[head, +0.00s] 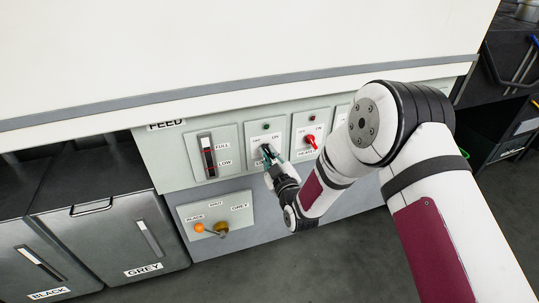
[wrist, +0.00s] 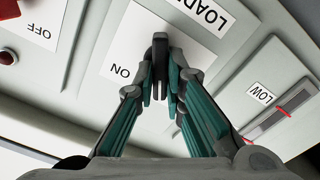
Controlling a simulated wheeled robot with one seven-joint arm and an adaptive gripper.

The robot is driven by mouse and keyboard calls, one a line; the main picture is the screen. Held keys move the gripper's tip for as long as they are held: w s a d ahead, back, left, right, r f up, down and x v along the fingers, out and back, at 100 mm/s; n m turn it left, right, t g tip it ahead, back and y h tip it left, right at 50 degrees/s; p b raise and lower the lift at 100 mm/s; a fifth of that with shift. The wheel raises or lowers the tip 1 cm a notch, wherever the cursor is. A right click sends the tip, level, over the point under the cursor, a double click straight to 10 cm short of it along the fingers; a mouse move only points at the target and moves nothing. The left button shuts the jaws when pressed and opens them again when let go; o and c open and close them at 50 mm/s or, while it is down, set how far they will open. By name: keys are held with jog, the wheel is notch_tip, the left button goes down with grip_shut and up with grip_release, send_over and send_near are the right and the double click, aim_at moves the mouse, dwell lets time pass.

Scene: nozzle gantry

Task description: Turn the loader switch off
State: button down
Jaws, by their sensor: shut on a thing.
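The loader switch has a dark lever (wrist: 160,50) on a white label plate, with LOADER and ON readable upside down in the wrist view. Its plate (head: 254,130) is on the pale feed panel in the head view. My gripper (wrist: 163,92) has its green-lined fingers closed on the lever from both sides. In the head view my gripper (head: 270,158) covers much of the switch, so the lever's exact setting is hard to tell. The switch's OFF word is hidden in the wrist view.
A red switch (head: 311,141) is close on the right of the loader switch. A level gauge (head: 208,156) marked FULL and LOW is on the left. Grey bins (head: 110,225) stand at lower left.

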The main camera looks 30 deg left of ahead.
jog(key=shift+f, duration=0.1)
jog(key=c, duration=1.7)
grip_release()
jog(key=shift+o, duration=0.2)
jog(key=shift+d, duration=0.1)
jog(key=v, duration=1.2)
